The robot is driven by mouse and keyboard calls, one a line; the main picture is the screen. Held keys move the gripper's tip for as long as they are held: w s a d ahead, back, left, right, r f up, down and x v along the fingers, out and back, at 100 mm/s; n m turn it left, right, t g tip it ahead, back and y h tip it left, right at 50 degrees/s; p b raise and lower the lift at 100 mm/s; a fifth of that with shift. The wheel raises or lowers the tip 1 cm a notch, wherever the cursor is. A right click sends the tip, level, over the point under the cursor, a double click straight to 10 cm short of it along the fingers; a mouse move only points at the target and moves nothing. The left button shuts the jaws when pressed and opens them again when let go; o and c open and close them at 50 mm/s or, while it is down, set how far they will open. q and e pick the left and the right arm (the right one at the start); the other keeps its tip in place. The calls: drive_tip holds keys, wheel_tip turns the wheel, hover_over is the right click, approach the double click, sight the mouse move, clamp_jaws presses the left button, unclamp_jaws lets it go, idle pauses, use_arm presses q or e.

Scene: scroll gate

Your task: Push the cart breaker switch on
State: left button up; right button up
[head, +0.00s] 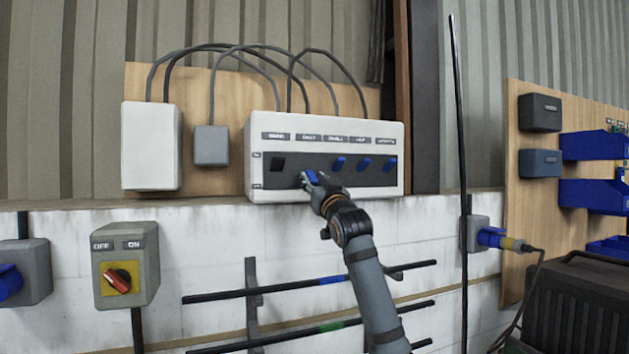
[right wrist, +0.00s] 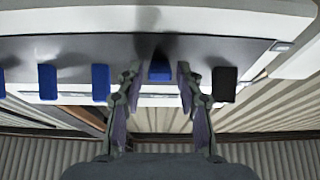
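The white breaker box (head: 391,133) hangs on the wooden board in the head view, with a dark strip of switches under small labels. The second switch from the left, under a label that seems to read CART, is blue (head: 313,176) and sits lower than its neighbours. My right gripper (head: 311,181) is at it from below. In the right wrist view the fingers (right wrist: 158,82) stand apart, one on each side of this blue switch (right wrist: 159,71), with gaps visible. The fingers partly hide it in the head view. My left gripper is not in view.
A black switch (head: 277,163) is left of the fingers, and a blue switch (head: 339,162) is close on their right. A grey box (head: 211,146) and a white box (head: 150,146) are to the left. A red OFF/ON knob (head: 119,281) is lower left. Rods (head: 300,291) cross below.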

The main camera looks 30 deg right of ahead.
sight(309, 169)
clamp_jaws()
drive_tip(key=shift+r+g+p, duration=0.3)
drive_tip(key=shift+r+p, duration=0.05)
drive_tip(key=shift+p, duration=0.25)
drive_tip(key=r+g+p, duration=0.1)
drive_tip(key=g+p, duration=0.1)
drive_tip(key=p, duration=0.2)
drive_tip(key=r+g+y+p, duration=0.1)
drive_tip(key=g+p, duration=0.1)
drive_tip(key=p, duration=0.2)
drive_tip(key=r+g+p, duration=0.1)
drive_tip(key=g+p, duration=0.1)
drive_tip(key=p, duration=0.2)
drive_tip(key=shift+s+r, duration=0.25)
drive_tip(key=shift+r, duration=0.05)
drive_tip(key=shift+r+g+y+p, duration=0.1)
drive_tip(key=shift+g+y+p, duration=0.2)
drive_tip(key=shift+g+p, duration=0.1)
drive_tip(key=shift+w+r+g, duration=0.15)
drive_tip(key=shift+r+g, duration=0.1)
drive_tip(key=shift+g, duration=0.75)
drive_tip(key=shift+w+d+r+g+y, duration=0.1)
drive_tip(key=shift+w+r+g+y, duration=0.2)
drive_tip(key=shift+g, duration=0.65)
drive_tip(key=shift+w+r+g+y, duration=0.15)
drive_tip(key=shift+r+g+y, duration=0.25)
drive_tip(key=shift+g, duration=0.55)
drive_tip(key=shift+w+g, duration=0.1)
drive_tip(key=shift+g, duration=0.2)
